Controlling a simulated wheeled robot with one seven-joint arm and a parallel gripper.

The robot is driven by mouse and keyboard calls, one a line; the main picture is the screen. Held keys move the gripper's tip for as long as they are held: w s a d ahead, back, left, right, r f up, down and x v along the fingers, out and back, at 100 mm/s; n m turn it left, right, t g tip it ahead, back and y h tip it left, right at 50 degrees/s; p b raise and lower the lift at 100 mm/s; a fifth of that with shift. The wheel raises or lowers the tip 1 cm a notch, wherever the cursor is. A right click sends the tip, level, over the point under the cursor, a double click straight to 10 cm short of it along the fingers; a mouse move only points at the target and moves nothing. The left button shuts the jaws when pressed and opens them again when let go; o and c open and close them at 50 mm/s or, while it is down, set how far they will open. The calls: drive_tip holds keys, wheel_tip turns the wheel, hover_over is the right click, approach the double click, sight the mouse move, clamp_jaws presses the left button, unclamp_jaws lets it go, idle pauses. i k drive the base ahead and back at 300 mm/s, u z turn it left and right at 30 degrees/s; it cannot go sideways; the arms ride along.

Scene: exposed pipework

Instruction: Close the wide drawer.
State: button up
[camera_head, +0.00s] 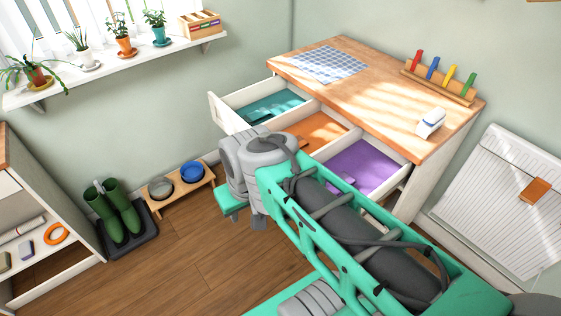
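The wide drawer (227,117) stands pulled out from the wooden-topped cabinet (345,85). Its inside shows a teal section at left, an orange one in the middle and a purple one (366,168) at right, parted by white dividers. The left end of its white front shows; my arm hides much of the rest, and I see no handle. My gripper (243,217) is in front of the drawer, low and left of its middle, pointing down. Its fingertips are partly hidden by the wrist, so its opening is unclear. I cannot tell whether it touches the drawer front.
A bowl stand (180,188) and green boots (120,212) on a dark tray are left of my gripper. A low shelf unit (45,245) is at far left. A checked cloth (328,64), a pegged rack (440,84) and a white object (431,122) lie on the cabinet. Floor between is clear.

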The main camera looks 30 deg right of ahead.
sight(335, 141)
drive_tip(key=u, duration=0.3)
drive_tip(key=i, duration=0.65)
drive_tip(key=u, duration=0.8)
